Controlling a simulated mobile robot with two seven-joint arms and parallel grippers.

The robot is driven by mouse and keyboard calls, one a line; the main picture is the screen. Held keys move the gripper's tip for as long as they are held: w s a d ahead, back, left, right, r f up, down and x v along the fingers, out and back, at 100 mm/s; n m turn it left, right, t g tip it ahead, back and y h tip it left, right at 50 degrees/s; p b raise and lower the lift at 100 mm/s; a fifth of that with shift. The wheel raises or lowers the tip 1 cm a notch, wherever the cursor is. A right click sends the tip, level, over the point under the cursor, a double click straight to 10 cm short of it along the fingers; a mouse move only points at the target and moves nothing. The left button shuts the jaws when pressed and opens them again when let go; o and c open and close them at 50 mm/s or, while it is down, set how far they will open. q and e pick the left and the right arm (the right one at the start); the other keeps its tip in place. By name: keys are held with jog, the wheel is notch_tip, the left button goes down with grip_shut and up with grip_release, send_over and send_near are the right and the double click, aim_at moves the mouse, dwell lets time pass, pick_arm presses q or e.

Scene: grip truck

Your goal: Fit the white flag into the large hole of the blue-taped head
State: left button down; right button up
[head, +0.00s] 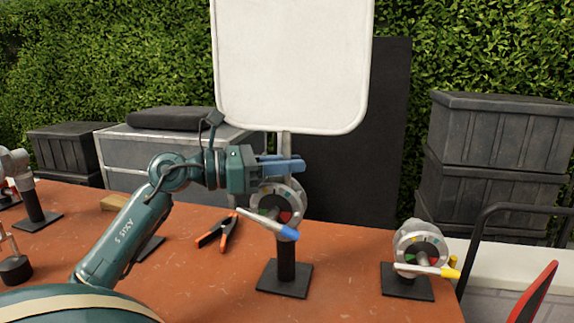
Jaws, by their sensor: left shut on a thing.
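The white flag (292,60) is a large upright white panel with a short grey rod at its lower edge. My left gripper (287,165) is shut on this rod with its blue fingers, just below the panel. The blue-taped head (292,190) is a round silver head on a black post, with a handle whose tip is blue. It stands directly below the gripper in the picture. The rod's lower end and the large hole are hidden or too small to make out, so I cannot tell whether they meet. My right gripper is not in view.
A similar head with a yellow-tipped handle (422,245) stands at right. An orange-and-black clamp (217,231) lies left of the blue-taped head on the orange-brown table (335,290). Another head (15,163) stands far left. Stacked dark crates (497,150) are at back right.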

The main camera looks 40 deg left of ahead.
pick_arm(q)
jog(key=shift+a, duration=0.1)
jog(key=shift+s+a+b, duration=0.15)
jog(key=shift+a+b, duration=0.1)
jog(key=shift+b, duration=0.4)
jog(key=shift+r+t+h, duration=0.1)
jog(key=shift+t+h, duration=0.2)
jog(key=c, duration=1.6)
grip_release()
jog(key=shift+s+a, duration=0.1)
jog(key=shift+c, duration=0.2)
jog(key=o, duration=0.3)
